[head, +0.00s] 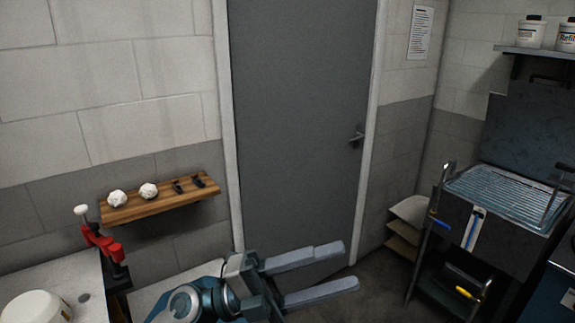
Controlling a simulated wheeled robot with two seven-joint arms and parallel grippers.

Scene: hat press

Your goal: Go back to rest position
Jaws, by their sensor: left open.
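My left gripper (348,267) is at the bottom middle of the head view, with its arm coming in from the lower left. Its two long grey fingers point right and are spread apart, with nothing between them. In the picture it lies in front of the foot of the grey door (300,120) and the dark floor. My right gripper is not in view.
A wooden shelf (150,207) on the left wall holds two crumpled white balls and small dark items. Below it are a red clamp-like device (103,243) and a white tub (35,308). A dark metal stand with a ribbed top (510,190) is at right. Floor (375,285) shows between.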

